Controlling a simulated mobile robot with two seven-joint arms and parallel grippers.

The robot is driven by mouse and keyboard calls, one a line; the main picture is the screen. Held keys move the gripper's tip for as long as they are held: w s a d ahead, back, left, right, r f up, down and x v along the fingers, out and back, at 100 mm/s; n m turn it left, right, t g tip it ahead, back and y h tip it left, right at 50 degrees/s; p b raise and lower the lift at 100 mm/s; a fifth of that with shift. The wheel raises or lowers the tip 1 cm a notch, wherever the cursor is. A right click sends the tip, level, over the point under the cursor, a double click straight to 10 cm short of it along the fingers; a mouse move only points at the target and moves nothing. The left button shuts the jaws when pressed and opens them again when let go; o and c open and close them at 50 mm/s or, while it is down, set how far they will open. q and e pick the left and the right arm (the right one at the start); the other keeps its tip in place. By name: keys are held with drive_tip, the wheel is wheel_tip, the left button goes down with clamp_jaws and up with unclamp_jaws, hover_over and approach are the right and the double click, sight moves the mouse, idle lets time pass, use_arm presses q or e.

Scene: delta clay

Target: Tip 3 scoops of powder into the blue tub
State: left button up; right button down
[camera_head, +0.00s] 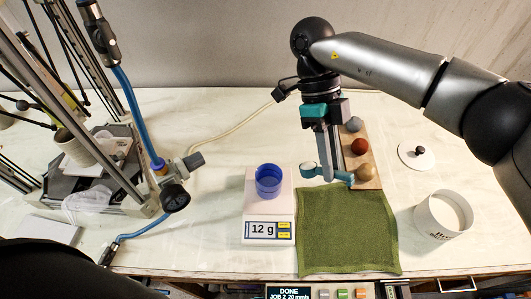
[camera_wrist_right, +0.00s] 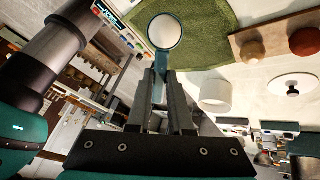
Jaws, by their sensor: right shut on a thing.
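My right gripper (camera_head: 333,172) is shut on a teal scoop (camera_head: 341,178). The scoop's bowl is to the right of the blue tub (camera_head: 268,188), apart from it and above the table. In the right wrist view the scoop (camera_wrist_right: 164,55) points away from the gripper (camera_wrist_right: 167,80), and its bowl holds white powder (camera_wrist_right: 164,31). The blue tub stands upright on a white scale (camera_head: 256,217) whose display reads 12 g. The tub's contents are not clear. A white canister (camera_head: 430,217) with pale powder inside stands at the right. My left gripper is out of view.
A green cloth (camera_head: 345,240) lies between scale and canister. A wooden board (camera_head: 369,182) with several knobs or balls is behind it. The canister's lid (camera_head: 404,158) lies flat at the back right. A framed machine (camera_head: 100,180) with a blue hose fills the left.

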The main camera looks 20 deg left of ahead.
drive_tip(key=a+m+g+y, duration=0.1)
drive_tip(key=m, duration=0.1)
drive_tip(key=s+a+m+g+y+p, duration=0.1)
drive_tip(key=m+y, duration=0.1)
drive_tip(key=m, duration=0.1)
drive_tip(key=shift+a+r, duration=0.1)
drive_tip(key=shift+a, duration=0.25)
drive_tip(key=s+a+m+t+y+b, duration=0.4)
drive_tip(key=a+m+t+y+b, duration=0.3)
drive_tip(key=m+y, duration=0.8)
drive_tip(key=shift+a+r+t+y+b, duration=0.2)
drive_tip(key=shift+r+t+y+b, duration=0.2)
drive_tip(key=shift+t+y+b, duration=0.25)
drive_tip(key=shift+d, duration=0.1)
idle(0.3)
